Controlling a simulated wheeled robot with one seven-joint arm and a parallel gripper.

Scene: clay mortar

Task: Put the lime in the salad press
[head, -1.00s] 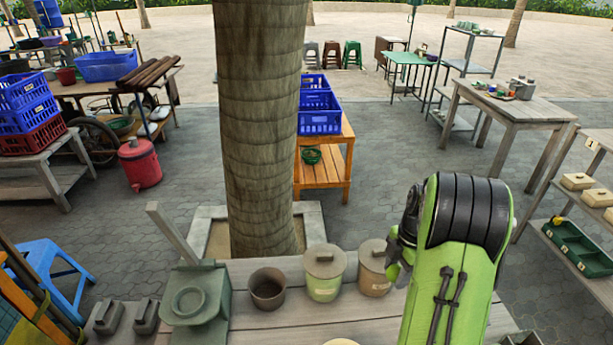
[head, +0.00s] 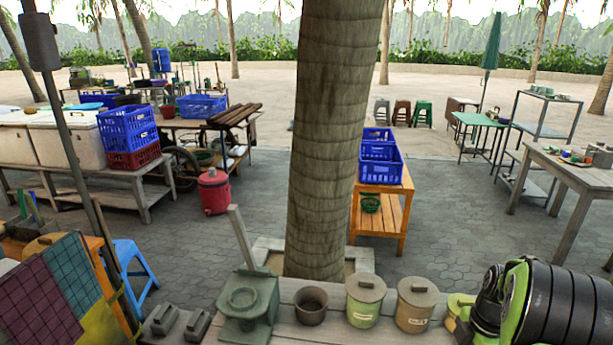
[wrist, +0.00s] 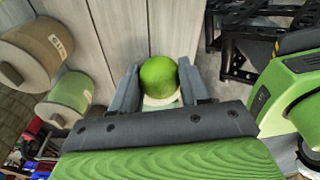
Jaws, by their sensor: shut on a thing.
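In the wrist view a round green lime (wrist: 158,76) sits between the two grey fingers of my gripper (wrist: 159,70), which is shut on it. A pale round rim shows just under the lime, and wooden planks lie behind. In the head view a grey-green press (head: 248,300) with a round dish on top stands at the left of the front table, with an upright lever (head: 240,238) behind it. My arm shows at the lower right of the head view, well to the right of the press. The lime and my fingertips are not visible in that view.
A dark clay pot (head: 311,304), a green lidded canister (head: 365,303) and a tan lidded canister (head: 416,306) stand in a row between the press and my arm. A tree trunk (head: 334,140) rises behind the table. Grey blocks (head: 178,320) lie left of the press.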

